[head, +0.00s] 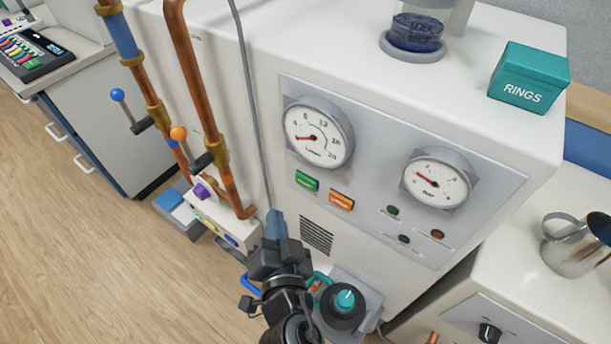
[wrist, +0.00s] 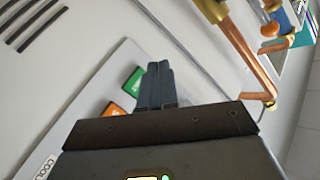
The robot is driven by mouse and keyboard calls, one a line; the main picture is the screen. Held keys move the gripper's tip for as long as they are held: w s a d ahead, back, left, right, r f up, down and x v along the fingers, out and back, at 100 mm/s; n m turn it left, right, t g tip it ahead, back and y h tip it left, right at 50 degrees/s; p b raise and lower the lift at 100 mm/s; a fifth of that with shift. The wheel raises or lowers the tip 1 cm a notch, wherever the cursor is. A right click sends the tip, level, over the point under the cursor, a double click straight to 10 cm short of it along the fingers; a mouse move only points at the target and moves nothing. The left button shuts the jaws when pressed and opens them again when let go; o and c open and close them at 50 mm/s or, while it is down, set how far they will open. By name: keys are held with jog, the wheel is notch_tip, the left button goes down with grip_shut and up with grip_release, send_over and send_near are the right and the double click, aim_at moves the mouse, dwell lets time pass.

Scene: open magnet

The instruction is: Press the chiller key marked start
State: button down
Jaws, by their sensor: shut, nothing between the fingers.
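The chiller's front panel (head: 365,170) carries a green key (head: 307,181) and an orange key (head: 341,200) side by side under the left gauge. Any lettering on the keys is too small to read. In the wrist view the green key (wrist: 133,82) and orange key (wrist: 114,112) lie just left of my fingers. My gripper (head: 275,222) is shut and empty, pointing up, below and left of the green key in the head view. In the wrist view my gripper's fingertips (wrist: 159,68) are beside the green key. I cannot tell how far they are from the panel.
Two round gauges (head: 318,133) (head: 436,182) and several small lamps sit on the panel. Copper pipes (head: 200,105) with valve levers stand left of the chiller. A thin grey cable or rod (head: 250,90) runs down its left side. A vent (head: 317,235) is below the keys.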

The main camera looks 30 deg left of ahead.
aim_at(297, 181)
jog(key=w+p, duration=0.3)
jog(key=w, duration=0.3)
jog(key=shift+d, duration=0.25)
jog(key=shift+w, duration=0.15)
dwell(1.7)
jog(key=shift+w, duration=0.35)
jog(key=shift+w, duration=0.45)
dwell(0.8)
jog(key=shift+s, duration=0.1)
jog(key=shift+s+b, duration=0.4)
jog(key=shift+s, duration=0.35)
